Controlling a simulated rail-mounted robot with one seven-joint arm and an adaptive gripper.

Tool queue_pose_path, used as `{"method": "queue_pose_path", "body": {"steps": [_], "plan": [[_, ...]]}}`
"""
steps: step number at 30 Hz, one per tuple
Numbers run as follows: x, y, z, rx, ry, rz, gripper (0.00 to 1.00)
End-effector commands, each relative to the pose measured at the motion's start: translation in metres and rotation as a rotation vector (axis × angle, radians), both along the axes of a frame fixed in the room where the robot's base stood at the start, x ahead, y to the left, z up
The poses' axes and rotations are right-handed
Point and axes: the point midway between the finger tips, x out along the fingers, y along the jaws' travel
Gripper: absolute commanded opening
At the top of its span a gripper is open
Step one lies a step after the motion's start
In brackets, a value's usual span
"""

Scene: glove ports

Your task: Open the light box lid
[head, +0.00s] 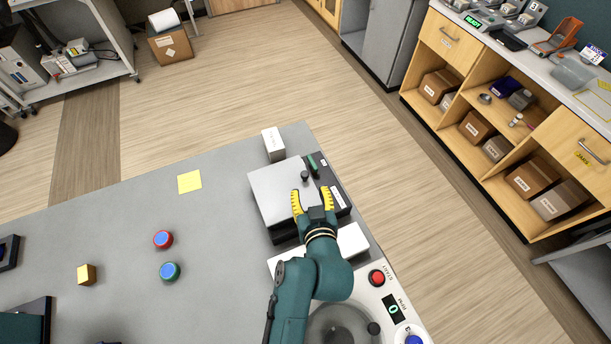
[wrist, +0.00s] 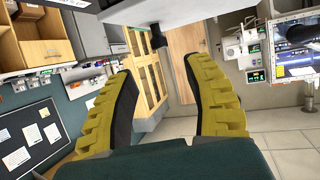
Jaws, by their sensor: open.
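The light box stands near the right end of the bench in the head view. Its flat pale grey lid (head: 277,187) lies over a dark base (head: 338,196) and looks down. A small dark knob (head: 304,176) stands on the lid near its right edge. My gripper (head: 312,191) has its yellow fingers spread over the lid's right part, with the fingertips just short of the knob. In the wrist view the picture seems upside down. The lid (wrist: 170,11) fills the top, and the dark knob (wrist: 188,44) shows beyond the open fingers (wrist: 158,65). Nothing is held.
A white box (head: 273,144) stands behind the light box. A control panel with a red button (head: 377,277) is in front. Bare bench lies between.

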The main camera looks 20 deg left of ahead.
Motion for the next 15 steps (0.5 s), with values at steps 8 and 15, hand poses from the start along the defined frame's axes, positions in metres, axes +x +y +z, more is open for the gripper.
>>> {"method": "queue_pose_path", "body": {"steps": [8, 15], "plan": [[0.049, 0.03, -0.023, 0.0, 0.0, 0.0, 0.51], [0.062, 0.038, -0.031, 0.0, 0.0, -0.001, 0.51]]}}
